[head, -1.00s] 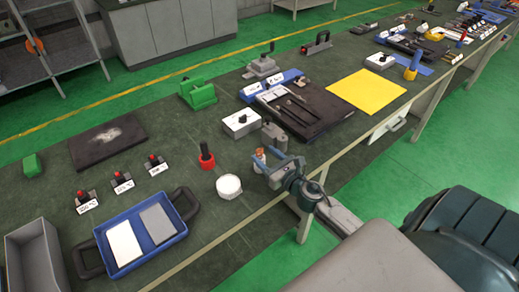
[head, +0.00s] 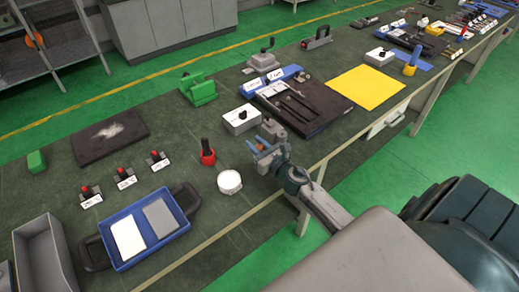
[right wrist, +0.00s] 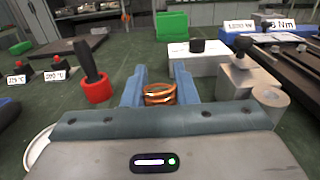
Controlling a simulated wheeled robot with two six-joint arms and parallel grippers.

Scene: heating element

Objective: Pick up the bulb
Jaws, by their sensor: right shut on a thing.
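My right gripper (head: 259,148) is over the workbench, beside the white round disc (head: 229,181). In the right wrist view the two blue fingers (right wrist: 160,92) are closed around a copper-coloured coil (right wrist: 160,97). Its lower part is hidden by the gripper body. In the head view the coil is too small to make out clearly. I see nothing that is plainly a glass bulb. My left gripper is not in view.
A black-handled tool in a red ring (head: 207,156) stands left of the gripper. A white box with a black knob (head: 241,119) and a grey metal block (head: 272,131) stand just beyond. A blue tray (head: 113,262) lies at lower left.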

